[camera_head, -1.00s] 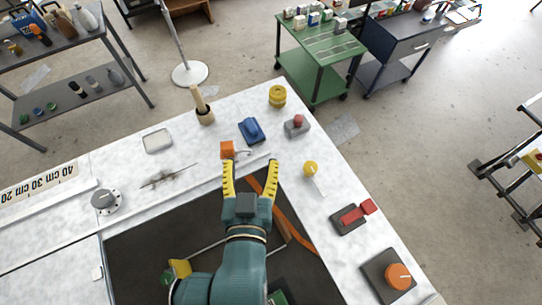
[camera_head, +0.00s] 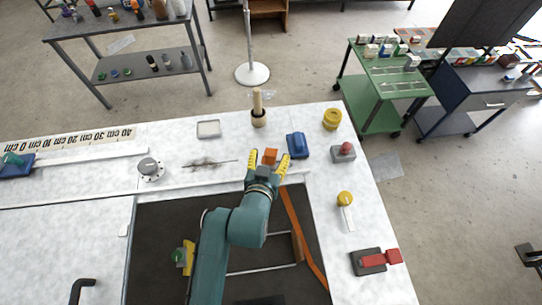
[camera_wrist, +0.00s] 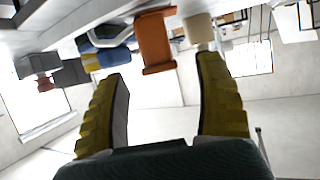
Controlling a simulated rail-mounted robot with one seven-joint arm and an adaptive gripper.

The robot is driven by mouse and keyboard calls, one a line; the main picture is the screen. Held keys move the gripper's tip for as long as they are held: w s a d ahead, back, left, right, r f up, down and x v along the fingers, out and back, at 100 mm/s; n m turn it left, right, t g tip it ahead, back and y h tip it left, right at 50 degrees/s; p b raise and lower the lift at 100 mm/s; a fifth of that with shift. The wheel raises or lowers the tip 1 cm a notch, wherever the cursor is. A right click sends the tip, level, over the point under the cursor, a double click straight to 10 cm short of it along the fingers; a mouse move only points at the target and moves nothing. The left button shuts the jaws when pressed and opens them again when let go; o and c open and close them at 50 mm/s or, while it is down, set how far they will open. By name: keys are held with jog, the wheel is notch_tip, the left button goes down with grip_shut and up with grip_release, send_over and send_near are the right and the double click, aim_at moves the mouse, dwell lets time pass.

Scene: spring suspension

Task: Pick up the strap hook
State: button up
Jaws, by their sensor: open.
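An orange block-like piece (camera_head: 269,155), which looks like the strap hook, sits near the back edge of the dark recess in the white worktop. Its metal hook part cannot be made out clearly now. My gripper (camera_head: 268,163) is open, with its yellow fingers pointing towards the back of the table. In the head view the orange piece shows between the fingertips. In the wrist view the orange piece (camera_wrist: 155,42) is ahead of the open, empty fingers (camera_wrist: 164,75), roughly centred between them. I see no contact.
A blue device (camera_head: 297,145) stands just right of the orange piece. A wooden-handled tool in a holder (camera_head: 258,110) is behind it. A red-button box (camera_head: 343,152) and a yellow knob (camera_head: 345,198) are further right. An orange strap (camera_head: 300,240) lies in the dark recess.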

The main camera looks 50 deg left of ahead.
jog(key=x, duration=0.3)
jog(key=shift+r, duration=0.1)
jog(key=shift+s, duration=0.1)
grip_shut()
jog(key=shift+r, duration=0.1)
